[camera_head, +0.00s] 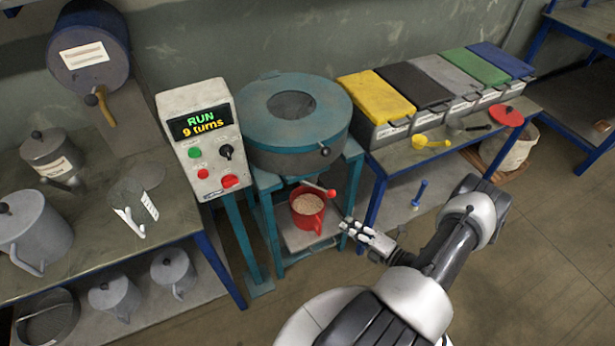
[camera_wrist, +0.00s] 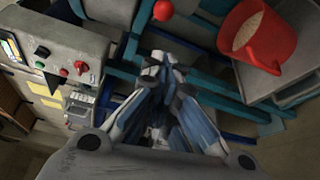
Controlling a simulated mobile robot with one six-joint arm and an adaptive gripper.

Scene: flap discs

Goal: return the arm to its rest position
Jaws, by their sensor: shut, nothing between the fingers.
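My gripper (camera_head: 358,234) is shut and empty. In the head view it is in front of the blue-green machine stand, to the right of a red jug. In the wrist view its fingertips (camera_wrist: 160,60) come together near the middle, apart from the things around them. My arm reaches in from the lower right of the head view. The red jug (camera_head: 308,222) stands upright on the stand's lower shelf and holds pale grains. It also shows in the wrist view (camera_wrist: 262,50) at the upper right.
A round machine (camera_head: 325,150) tops the stand. Beside it a control box (camera_head: 188,100) reads "RUN 9 turns". A bench (camera_head: 440,160) with several lidded bins, a yellow scoop (camera_head: 430,142) and a red lid (camera_head: 507,116) is at the right. Floor at the lower right is clear.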

